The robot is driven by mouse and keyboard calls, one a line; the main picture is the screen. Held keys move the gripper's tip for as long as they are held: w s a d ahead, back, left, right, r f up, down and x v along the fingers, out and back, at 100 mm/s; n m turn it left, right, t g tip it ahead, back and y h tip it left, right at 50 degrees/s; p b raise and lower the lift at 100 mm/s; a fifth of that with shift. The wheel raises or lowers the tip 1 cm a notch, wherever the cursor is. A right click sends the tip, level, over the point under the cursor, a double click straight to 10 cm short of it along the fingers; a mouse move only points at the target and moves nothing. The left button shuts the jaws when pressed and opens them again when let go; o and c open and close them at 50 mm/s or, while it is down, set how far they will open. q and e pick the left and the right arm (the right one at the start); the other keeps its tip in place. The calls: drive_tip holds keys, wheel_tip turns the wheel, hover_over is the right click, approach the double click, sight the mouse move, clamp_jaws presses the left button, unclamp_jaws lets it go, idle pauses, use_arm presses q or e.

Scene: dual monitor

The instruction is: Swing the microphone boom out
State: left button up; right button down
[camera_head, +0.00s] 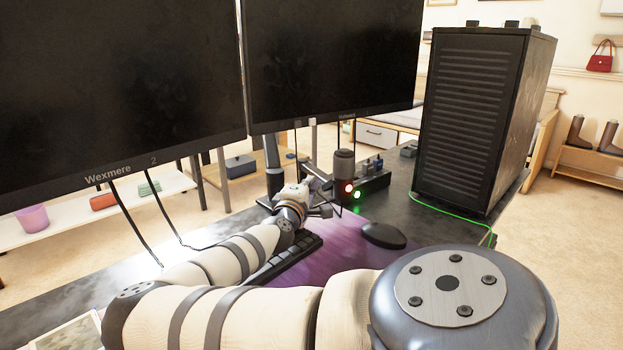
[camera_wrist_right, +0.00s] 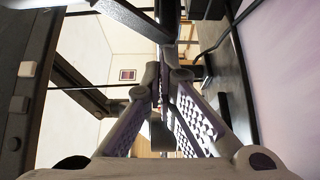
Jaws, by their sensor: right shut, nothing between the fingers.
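A dark upright cylinder (camera_head: 344,166), which looks like the microphone, stands beyond my right gripper, below the right monitor. I cannot make out a clear boom arm in the head view; dark posts and cables crowd that spot. My right gripper (camera_head: 322,204) is low over the desk behind the keyboard, shut and empty. In the right wrist view its fingers (camera_wrist_right: 164,72) come together, and a dark bar (camera_wrist_right: 138,18) crosses near the tips; I cannot tell whether they touch it or whether it is the boom. My left gripper is out of view.
Two large monitors (camera_head: 335,60) hang over the desk. A keyboard (camera_head: 290,256) lies partly behind my right arm, with a mouse (camera_head: 383,235) on a purple mat (camera_head: 335,262). A black computer tower (camera_head: 470,120) stands at right, with a green cable (camera_head: 440,212) beside it.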

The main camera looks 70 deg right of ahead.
sight(322, 181)
drive_tip(key=shift+f, duration=0.1)
